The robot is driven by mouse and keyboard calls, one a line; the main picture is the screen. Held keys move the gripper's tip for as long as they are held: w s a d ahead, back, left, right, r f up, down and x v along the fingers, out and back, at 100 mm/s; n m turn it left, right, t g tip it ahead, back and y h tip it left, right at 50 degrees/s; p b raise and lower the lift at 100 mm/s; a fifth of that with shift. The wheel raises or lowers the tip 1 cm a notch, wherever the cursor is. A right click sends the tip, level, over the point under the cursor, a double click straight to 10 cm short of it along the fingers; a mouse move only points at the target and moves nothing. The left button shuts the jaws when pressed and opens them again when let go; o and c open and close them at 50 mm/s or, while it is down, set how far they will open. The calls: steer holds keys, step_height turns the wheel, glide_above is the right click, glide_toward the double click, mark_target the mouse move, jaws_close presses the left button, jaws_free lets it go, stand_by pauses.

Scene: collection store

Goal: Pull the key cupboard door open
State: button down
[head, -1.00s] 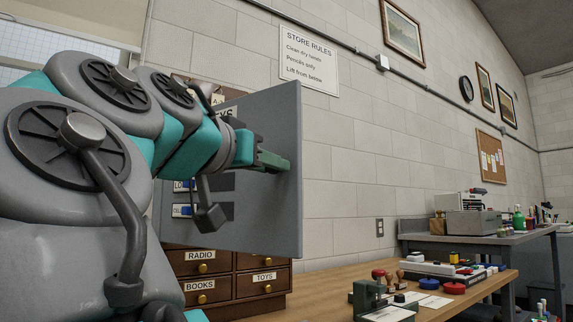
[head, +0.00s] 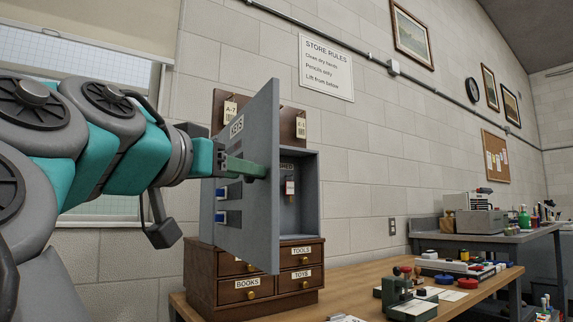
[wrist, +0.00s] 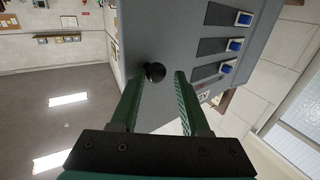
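The grey key cupboard (head: 314,225) stands on a small wooden drawer unit. Its door (head: 265,130), marked KEYS, stands swung out from the cupboard, so part of the inside shows. A tagged key (head: 289,188) hangs in there. My gripper (head: 262,169) is at the outer face of the door. In the wrist view, the round black door knob (wrist: 155,72) lies between and just beyond the fingertips, close to the left finger. The gripper's fingers (wrist: 160,78) are apart, with a gap wider than the knob. The door hides the cupboard's left part in the head view.
The drawer unit (head: 230,289) sits on a wooden bench (head: 350,280). A green press-like device (head: 405,300), stamps and ink pads lie on the bench at right. A second table (head: 478,237) with equipment stands further back. Free wall lies right of the cupboard.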

steer(key=shift+w+a+f+y, duration=0.1)
steer(key=shift+w+a+y, duration=0.25)
steer(key=shift+a, duration=0.2)
steer(key=c, duration=0.8)
jaws_free()
steer(key=shift+o, duration=1)
steer(key=shift+w+d+f, duration=0.1)
steer(key=shift+w+f, duration=0.05)
steer(key=shift+w, duration=0.15)
steer(key=shift+s+d+f, duration=0.1)
steer(key=shift+d, duration=0.05)
